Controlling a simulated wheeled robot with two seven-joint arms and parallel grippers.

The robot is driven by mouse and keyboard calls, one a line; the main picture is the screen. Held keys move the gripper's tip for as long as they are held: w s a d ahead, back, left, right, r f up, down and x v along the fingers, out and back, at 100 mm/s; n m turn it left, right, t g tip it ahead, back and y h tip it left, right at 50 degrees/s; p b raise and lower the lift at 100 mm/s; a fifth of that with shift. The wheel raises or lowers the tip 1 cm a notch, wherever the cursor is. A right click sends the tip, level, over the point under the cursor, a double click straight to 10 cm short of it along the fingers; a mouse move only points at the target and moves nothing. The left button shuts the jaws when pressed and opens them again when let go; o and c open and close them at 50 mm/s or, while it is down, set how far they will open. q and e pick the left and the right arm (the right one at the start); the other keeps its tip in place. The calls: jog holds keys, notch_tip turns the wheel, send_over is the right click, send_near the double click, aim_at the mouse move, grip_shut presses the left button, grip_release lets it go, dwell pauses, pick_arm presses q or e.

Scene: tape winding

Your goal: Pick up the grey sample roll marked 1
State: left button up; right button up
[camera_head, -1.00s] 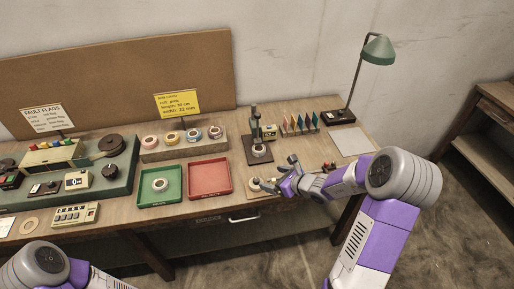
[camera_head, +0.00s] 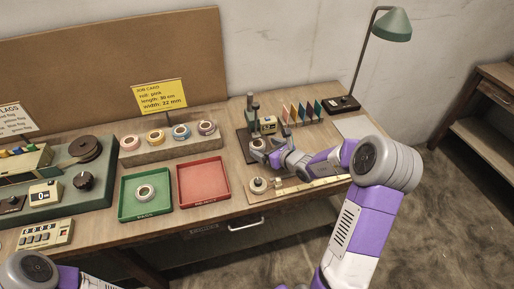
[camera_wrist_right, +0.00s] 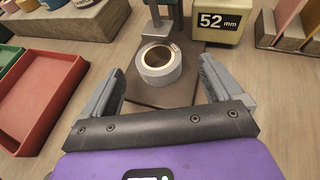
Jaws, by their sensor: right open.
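A grey-white roll (camera_wrist_right: 158,63) with a pale core lies flat on the dark base plate of the gauge stand; it also shows in the head view (camera_head: 258,143). I cannot read a number on it. My right gripper (camera_head: 275,152) is open and empty. In the right wrist view its two fingers point toward this roll, one to each side, with a gap to it. A second pale roll (camera_head: 258,185) sits on a wooden board at the front, and another grey-white roll (camera_head: 145,192) lies in the green tray. My left gripper is out of view.
A gauge display (camera_wrist_right: 219,22) reading 52 mm stands right behind the roll, and the gauge's post (camera_head: 253,112) rises behind it. A red tray (camera_head: 203,181) lies to the left. Coloured flags (camera_head: 303,111) and a green lamp (camera_head: 390,25) stand at the back right.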

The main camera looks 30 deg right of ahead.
aim_at(254, 143)
jog(key=x, duration=0.3)
jog(key=shift+w+a+f+b, duration=0.1)
jog(key=shift+w+f+b, duration=0.15)
jog(key=shift+w+b, duration=0.1)
jog(key=c, duration=1.2)
jog(key=shift+r, duration=0.15)
